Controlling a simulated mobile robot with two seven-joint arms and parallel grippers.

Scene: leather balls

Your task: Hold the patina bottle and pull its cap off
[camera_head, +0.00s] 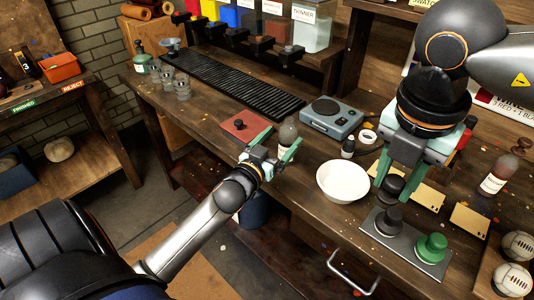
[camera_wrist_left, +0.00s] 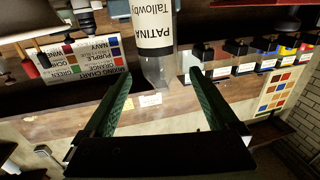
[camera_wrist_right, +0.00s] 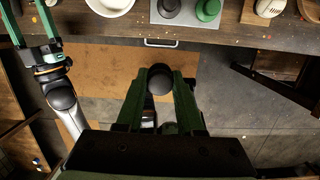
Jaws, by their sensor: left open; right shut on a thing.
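The patina bottle (camera_head: 289,131) stands upright on the bench, greyish and translucent with a white label. Its label with the word PATINA shows in the left wrist view (camera_wrist_left: 154,32). I see no cap on it in the head view. My left gripper (camera_head: 276,148) is open, its fingers pointing at the bottle from the front, with the bottle just beyond and between the fingertips. My right gripper (camera_head: 391,184) is shut on a dark round thing (camera_wrist_right: 159,78) above the stand with knobs. I cannot tell whether this is the bottle's cap.
A grey plate (camera_head: 406,244) bears a dark knob (camera_head: 388,220) and a green knob (camera_head: 432,247). A scale (camera_head: 331,117) and a red pad (camera_head: 246,126) are near the bottle.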

